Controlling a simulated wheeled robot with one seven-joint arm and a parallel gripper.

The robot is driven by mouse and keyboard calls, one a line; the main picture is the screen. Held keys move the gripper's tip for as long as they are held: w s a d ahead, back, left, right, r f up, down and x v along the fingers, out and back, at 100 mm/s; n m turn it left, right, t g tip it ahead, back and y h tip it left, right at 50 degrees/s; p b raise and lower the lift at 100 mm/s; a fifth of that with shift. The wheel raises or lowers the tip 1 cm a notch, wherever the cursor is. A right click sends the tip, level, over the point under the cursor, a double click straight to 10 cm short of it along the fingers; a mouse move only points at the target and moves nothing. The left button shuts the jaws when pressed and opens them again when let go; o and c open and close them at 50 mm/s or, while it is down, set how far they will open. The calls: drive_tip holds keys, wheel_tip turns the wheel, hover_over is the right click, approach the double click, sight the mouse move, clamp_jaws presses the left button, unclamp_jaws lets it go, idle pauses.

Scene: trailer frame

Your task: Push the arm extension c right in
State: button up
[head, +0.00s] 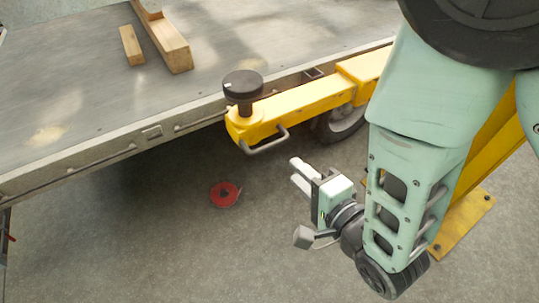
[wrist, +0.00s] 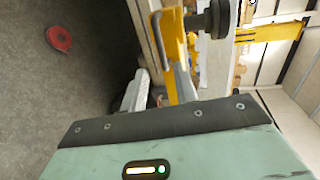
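The arm extension (head: 300,103) is a yellow beam sticking out from the trailer's side, with a grey bar handle (head: 268,142) near its outer end and a black round knob (head: 243,85) on top. I see no letter on it. In the wrist view, the yellow beam (wrist: 173,55), its handle (wrist: 158,38) and the black knob (wrist: 214,18) show at the top. My gripper (head: 295,174) is below and to the right of the handle in the head view, apart from it. Its two pale fingers stand apart with nothing between them, as the wrist view (wrist: 157,92) also shows.
The grey trailer deck (head: 75,90) carries wooden blocks (head: 168,45) at the back. A wheel (head: 340,122) sits behind the beam. A red round object (head: 225,194) lies on the concrete floor. A yellow foot plate (head: 460,220) stands at right. Floor at lower left is clear.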

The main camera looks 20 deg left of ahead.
sight(270, 144)
drive_tip(key=b+x, duration=0.5)
drive_tip(key=x, duration=0.7)
drive_tip(key=shift+b, duration=0.3)
drive_tip(key=shift+c, duration=0.3)
clamp_jaws()
